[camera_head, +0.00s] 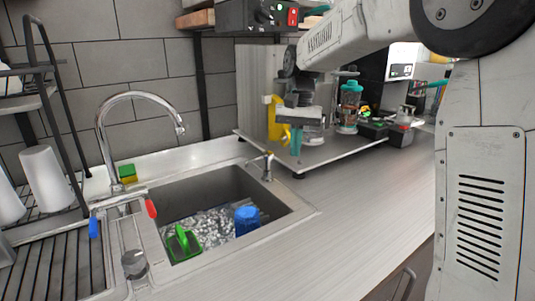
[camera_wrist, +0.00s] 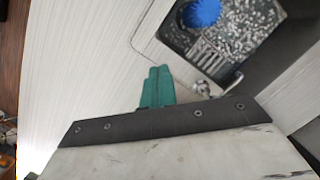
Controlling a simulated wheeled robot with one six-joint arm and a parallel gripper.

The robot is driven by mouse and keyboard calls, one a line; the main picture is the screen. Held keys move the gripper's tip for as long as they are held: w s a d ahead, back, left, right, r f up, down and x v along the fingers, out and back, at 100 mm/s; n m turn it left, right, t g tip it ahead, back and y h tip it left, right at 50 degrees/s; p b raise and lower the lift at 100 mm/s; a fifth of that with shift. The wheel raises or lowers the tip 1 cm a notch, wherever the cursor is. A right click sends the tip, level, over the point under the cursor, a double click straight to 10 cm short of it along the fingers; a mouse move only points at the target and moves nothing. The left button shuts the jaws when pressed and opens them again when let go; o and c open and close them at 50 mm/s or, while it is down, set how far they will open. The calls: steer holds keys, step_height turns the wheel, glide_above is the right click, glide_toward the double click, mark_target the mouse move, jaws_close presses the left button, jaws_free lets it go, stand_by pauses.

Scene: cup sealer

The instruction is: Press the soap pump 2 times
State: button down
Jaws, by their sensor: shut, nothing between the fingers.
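The soap pump (camera_head: 267,166) is a small metal dispenser with a short spout. It stands upright on the sink's back right rim. In the wrist view the pump (camera_wrist: 204,88) shows just right of my fingertips, its spout pointing right toward the basin, and its lower part is hard to make out. My gripper (camera_head: 296,149) has green fingers pointing down, a little right of the pump and apart from it in the head view. In the wrist view my gripper (camera_wrist: 159,72) has its two fingers together, with nothing between them.
The sink basin (camera_head: 213,190) holds a blue cup (camera_head: 247,220) and a green item (camera_head: 183,243). A tall curved faucet (camera_head: 137,97) stands left. A raised metal board (camera_head: 330,152) with a blender-like jar (camera_head: 350,107) lies behind. The front right counter (camera_head: 345,215) is clear.

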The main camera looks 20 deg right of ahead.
steer(key=s+n, duration=0.2)
steer(key=s, duration=1.4)
steer(key=shift+d+n+t+h, duration=0.15)
steer(key=shift+n+t+h, duration=0.15)
steer(key=shift+n+t, duration=0.1)
steer(key=shift+f, duration=0.1)
steer(key=s+f+n+t, duration=0.2)
steer(key=s+f, duration=0.1)
steer(key=s, duration=1.4)
steer(key=shift+s+d+f+h, duration=0.15)
steer(key=shift+s+h, duration=0.15)
steer(key=shift+s, duration=0.1)
